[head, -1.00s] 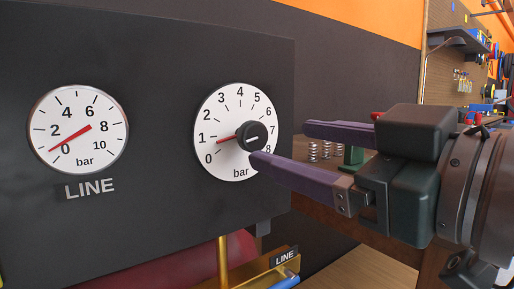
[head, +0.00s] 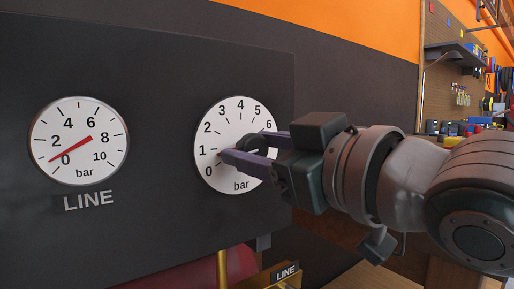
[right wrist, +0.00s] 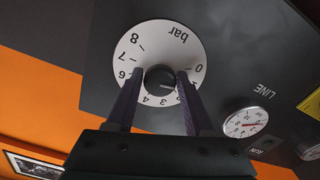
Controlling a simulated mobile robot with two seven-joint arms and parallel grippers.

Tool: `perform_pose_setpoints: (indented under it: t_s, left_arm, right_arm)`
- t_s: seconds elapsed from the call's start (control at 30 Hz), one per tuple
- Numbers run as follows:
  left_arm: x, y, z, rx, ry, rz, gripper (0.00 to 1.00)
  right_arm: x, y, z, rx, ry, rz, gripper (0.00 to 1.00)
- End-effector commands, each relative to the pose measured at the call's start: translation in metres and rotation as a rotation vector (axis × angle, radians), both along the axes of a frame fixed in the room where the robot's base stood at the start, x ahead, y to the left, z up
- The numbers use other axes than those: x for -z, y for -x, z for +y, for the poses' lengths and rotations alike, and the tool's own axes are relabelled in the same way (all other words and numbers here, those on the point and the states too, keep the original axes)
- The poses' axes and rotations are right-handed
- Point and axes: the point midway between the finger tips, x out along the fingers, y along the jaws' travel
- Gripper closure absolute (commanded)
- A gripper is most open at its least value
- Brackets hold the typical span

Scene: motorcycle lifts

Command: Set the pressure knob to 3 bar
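The pressure knob (head: 252,143) is a round black knob at the centre of a white dial (head: 211,171) marked in bar, on a dark panel. In the right wrist view the knob (right wrist: 160,79) has a light mark on its face. The dial's short red pointer sits near 1, partly covered by a finger. My right gripper (head: 250,146) has its purple fingers on either side of the knob, open around it; whether they touch it is unclear. In the right wrist view the gripper (right wrist: 160,76) straddles the knob. My left gripper is not in view.
A second gauge (head: 78,141) labelled LINE is left of the dial, its red needle near 0. A brass-coloured pipe (head: 223,270) and a LINE tag (head: 286,272) are below the panel. A tool shelf (head: 455,52) is at the far right.

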Motion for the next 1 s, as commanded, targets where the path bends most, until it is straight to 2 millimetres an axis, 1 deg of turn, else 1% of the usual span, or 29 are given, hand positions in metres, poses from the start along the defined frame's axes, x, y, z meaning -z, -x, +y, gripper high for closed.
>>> perform_pose_setpoints:
  t_s: [0.03,0.07,0.43,0.77,1.0]
  left_arm:
    - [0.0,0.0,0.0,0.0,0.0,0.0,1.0]
    - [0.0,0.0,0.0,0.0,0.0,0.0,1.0]
    - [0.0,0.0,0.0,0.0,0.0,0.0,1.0]
    - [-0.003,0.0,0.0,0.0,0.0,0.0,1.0]
    - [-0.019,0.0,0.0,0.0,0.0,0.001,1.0]
  right_arm:
    - [0.0,0.0,0.0,0.0,0.0,0.0,0.54]
    - [0.0,0.0,0.0,0.0,0.0,0.0,0.57]
    - [0.0,0.0,0.0,0.0,0.0,0.0,0.99]
    - [-0.001,0.0,0.0,0.0,-0.016,0.013,1.0]
    - [-0.003,0.0,0.0,0.001,-0.103,0.077,1.0]
